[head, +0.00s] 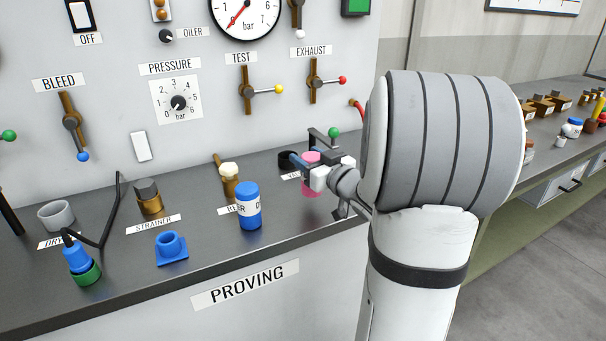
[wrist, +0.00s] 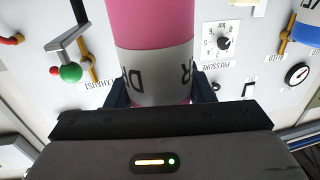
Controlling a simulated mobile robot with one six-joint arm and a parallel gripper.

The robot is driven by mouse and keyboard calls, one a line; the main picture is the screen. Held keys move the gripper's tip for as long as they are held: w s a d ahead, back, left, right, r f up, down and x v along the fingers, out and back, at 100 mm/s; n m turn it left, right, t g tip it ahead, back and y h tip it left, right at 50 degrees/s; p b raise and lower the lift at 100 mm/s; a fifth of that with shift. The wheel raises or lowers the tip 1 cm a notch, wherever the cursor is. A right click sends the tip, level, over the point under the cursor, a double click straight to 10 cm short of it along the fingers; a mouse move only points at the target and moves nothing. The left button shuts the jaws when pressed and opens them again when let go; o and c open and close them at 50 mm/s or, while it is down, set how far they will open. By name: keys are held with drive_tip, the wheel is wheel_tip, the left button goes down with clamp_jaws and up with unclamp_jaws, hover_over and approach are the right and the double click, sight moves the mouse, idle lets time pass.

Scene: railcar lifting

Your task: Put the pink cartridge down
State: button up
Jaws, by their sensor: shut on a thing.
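The pink cartridge (head: 311,185) is in my gripper (head: 314,165) at the right part of the proving bench, partly hidden by the gripper and my arm in the head view. In the wrist view the pink cartridge (wrist: 150,25) fills the upper middle, with a white lettered band. The dark fingers of my gripper (wrist: 152,92) close on it from both sides. Its lower end is near the bench top (head: 200,250); I cannot tell whether it touches.
A blue cartridge (head: 247,207) stands to the left, with a brass fitting (head: 229,178) behind it. A blue socket (head: 171,249), strainer (head: 148,196) and grey ring (head: 56,215) are farther left. A black ring (head: 287,161) and green-knobbed lever (head: 333,132) are close by the gripper.

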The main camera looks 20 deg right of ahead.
drive_tip(key=shift+f, duration=1.75)
drive_tip(key=shift+f+b, duration=0.1)
drive_tip(key=shift+b, duration=0.25)
drive_tip(key=shift+f, duration=0.15)
drive_tip(key=o, duration=1.2)
